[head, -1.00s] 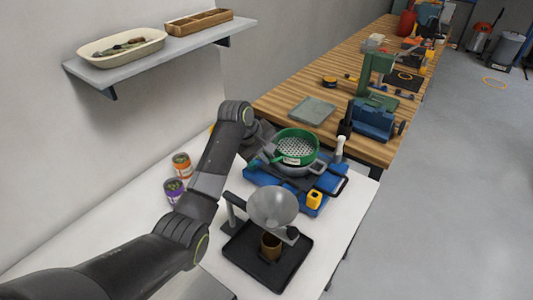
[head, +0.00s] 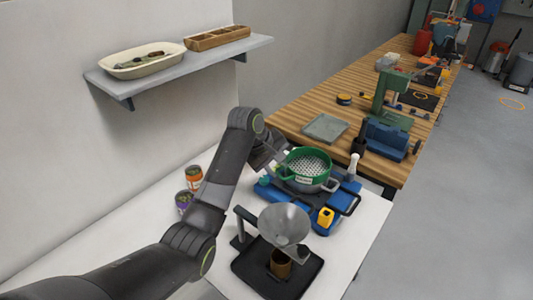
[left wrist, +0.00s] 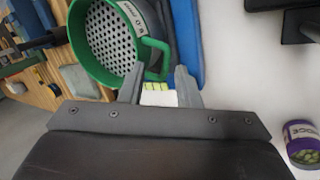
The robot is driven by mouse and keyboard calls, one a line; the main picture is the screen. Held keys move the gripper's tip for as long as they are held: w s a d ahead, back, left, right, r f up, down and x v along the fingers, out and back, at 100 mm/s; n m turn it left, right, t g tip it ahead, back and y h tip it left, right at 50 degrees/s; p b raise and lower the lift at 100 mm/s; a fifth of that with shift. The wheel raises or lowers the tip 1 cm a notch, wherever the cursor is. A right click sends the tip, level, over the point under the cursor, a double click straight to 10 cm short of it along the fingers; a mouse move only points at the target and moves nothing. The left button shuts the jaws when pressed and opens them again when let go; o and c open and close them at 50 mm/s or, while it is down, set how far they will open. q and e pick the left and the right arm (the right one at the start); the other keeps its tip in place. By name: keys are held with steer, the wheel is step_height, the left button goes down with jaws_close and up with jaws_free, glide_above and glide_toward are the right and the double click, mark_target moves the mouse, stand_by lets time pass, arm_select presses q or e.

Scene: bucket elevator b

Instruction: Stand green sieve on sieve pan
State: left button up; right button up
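The green sieve (head: 308,163), a round rim with a perforated metal mesh and a looped handle, sits on the grey sieve pan (head: 318,186) and looks about level. The pan rests on a blue base (head: 298,202). My left gripper (head: 274,160) is at the handle side of the sieve. In the left wrist view the sieve (left wrist: 112,38) fills the upper left. There my left gripper (left wrist: 160,72) has its fingers apart, with the green handle just beyond and between the tips, apparently not clamped. The pan is mostly hidden there. My right gripper is not in view.
A metal funnel (head: 285,224) stands over a black tray (head: 250,277) in front. Two cans (head: 194,178) stand left, near my arm. A wooden workbench (head: 290,117) lies behind. A shelf (head: 200,67) hangs on the wall.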

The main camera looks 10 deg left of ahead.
arm_select(q)
steer(key=b+v, duration=0.1)
steer(key=v, duration=0.8)
steer(key=shift+s+a+r, duration=0.15)
steer(key=shift+r, duration=0.2)
